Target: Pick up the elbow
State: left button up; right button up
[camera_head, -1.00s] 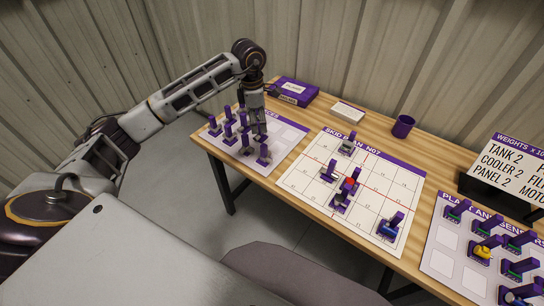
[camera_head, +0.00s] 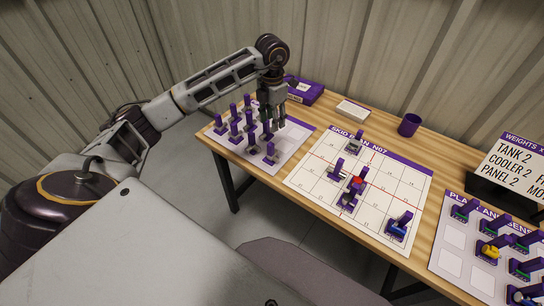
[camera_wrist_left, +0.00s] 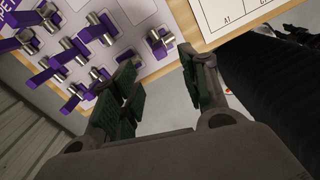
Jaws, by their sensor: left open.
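Several small pieces with purple upright handles and grey metal pipe parts stand on the white left mat (camera_head: 290,143). They are too small in the head view to tell which is the elbow. My left gripper (camera_head: 272,124) is open and empty, pointing down over the right part of this group. In the left wrist view, the open fingers (camera_wrist_left: 164,72) have nothing between them. One purple-and-metal piece (camera_wrist_left: 160,42) stands apart from the rest, just beyond the finger gap. More pieces (camera_wrist_left: 75,52) lie to the left there. My right gripper is not in view.
The gridded plan board (camera_head: 320,193) holds several purple-handled pieces. A purple box (camera_head: 305,92), a white block (camera_head: 352,108) and a purple cup (camera_head: 409,125) stand along the back. A weights sign (camera_head: 505,170) and another mat of pieces (camera_head: 452,262) are right.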

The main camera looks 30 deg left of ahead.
aim_at(272, 144)
pick_arm(q)
jog(key=shift+s+a+n, duration=0.1)
jog(key=shift+n, duration=1.4)
notch_tip(272, 144, down, 8)
jog(key=shift+r, duration=0.1)
jog(key=shift+f+p, duration=0.3)
jog(key=shift+f, duration=0.15)
jog(key=shift+f, duration=0.1)
